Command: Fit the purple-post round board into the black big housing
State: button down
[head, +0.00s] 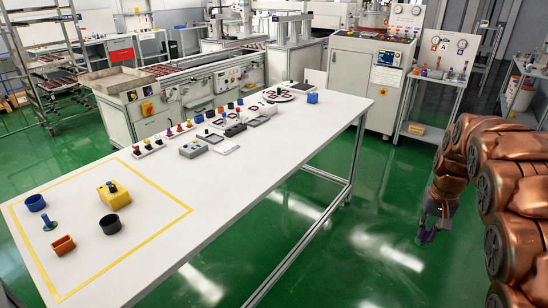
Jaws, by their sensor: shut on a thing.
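The black big housing (110,227) is a round, open-topped cup standing upright inside the yellow-outlined area at the table's near left. My gripper (429,226) hangs at the right, past the table's edge and over the green floor, far from the housing. It is shut on a small purple piece (426,237), which looks like the purple post of the round board. A bit of green shows just below the purple; the board's outline is too small to make out.
Near the housing are a yellow housing (116,199), a blue round cup (35,203), a blue-post green round board (50,224) and an orange box (62,245). Several small parts line the table's far half. A side stand (432,130) holds more posts.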

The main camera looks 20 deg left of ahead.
aim_at(112, 228)
jog(key=u, duration=0.85)
jog(key=i, duration=0.7)
jog(key=u, duration=2.55)
jog(key=i, duration=1)
